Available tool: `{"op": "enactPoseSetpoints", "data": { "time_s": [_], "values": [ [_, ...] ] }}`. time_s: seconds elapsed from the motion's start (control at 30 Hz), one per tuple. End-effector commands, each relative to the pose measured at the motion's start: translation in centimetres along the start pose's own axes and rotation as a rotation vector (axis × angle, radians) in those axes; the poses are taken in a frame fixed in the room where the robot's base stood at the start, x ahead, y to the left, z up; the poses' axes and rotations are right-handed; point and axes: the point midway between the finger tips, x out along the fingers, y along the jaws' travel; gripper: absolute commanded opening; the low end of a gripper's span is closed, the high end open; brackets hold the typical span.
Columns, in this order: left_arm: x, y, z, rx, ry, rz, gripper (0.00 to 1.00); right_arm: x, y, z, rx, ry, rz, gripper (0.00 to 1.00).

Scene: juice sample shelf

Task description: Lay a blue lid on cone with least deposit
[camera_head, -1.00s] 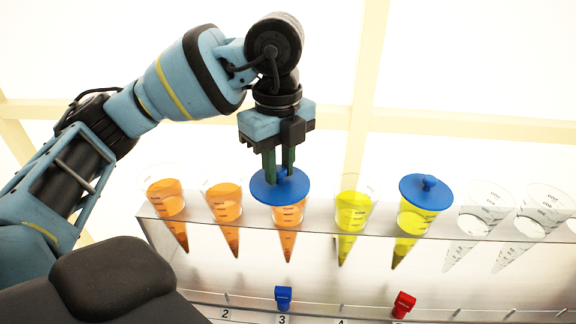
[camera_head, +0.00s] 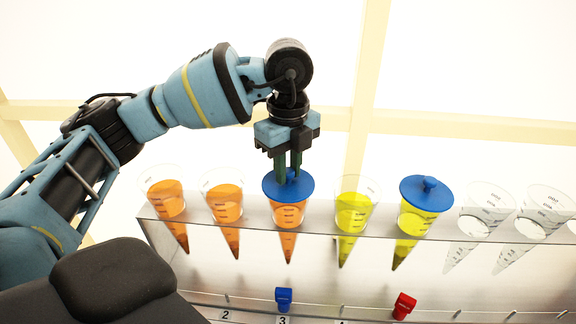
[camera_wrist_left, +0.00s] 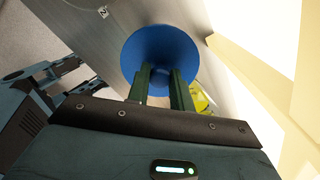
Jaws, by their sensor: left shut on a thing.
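My left gripper (camera_head: 288,176) is shut on the knob of a blue lid (camera_head: 299,190). The lid lies level at the mouth of the third cone (camera_head: 288,216), which holds orange juice; I cannot tell whether it rests on the rim. In the left wrist view the lid (camera_wrist_left: 158,52) is a round blue disc between and beyond the fingers (camera_wrist_left: 160,82). Two more orange cones, (camera_head: 168,200) and (camera_head: 226,204), stand open to the left. A yellow cone (camera_head: 352,212) is open. Another yellow cone (camera_head: 410,224) wears a blue lid (camera_head: 426,193). My right gripper is out of view.
Clear empty cones (camera_head: 484,216) stand in the metal rack (camera_head: 330,225) at the right. A blue clip (camera_head: 284,298) sits on the lower rail by number 3, and a red clip (camera_head: 404,305) sits further right.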

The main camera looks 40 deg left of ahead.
Motion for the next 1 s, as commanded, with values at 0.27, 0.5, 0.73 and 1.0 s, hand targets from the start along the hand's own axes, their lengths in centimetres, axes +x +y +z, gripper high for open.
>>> {"op": "enactPoseSetpoints", "data": {
  "time_s": [0.27,0.5,0.73,1.0],
  "values": [
    [0.2,0.0,0.0,0.0,0.0,0.0,0.0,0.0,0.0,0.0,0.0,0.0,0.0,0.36],
    [0.2,0.0,0.0,0.0,0.0,0.0,0.44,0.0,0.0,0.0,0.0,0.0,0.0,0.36],
    [0.2,0.0,0.0,-0.001,0.0,-0.001,0.44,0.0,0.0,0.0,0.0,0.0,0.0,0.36],
    [-2.4,-0.1,0.0,-0.001,0.0,-0.005,0.44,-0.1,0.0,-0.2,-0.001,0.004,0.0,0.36]
  ]
}}
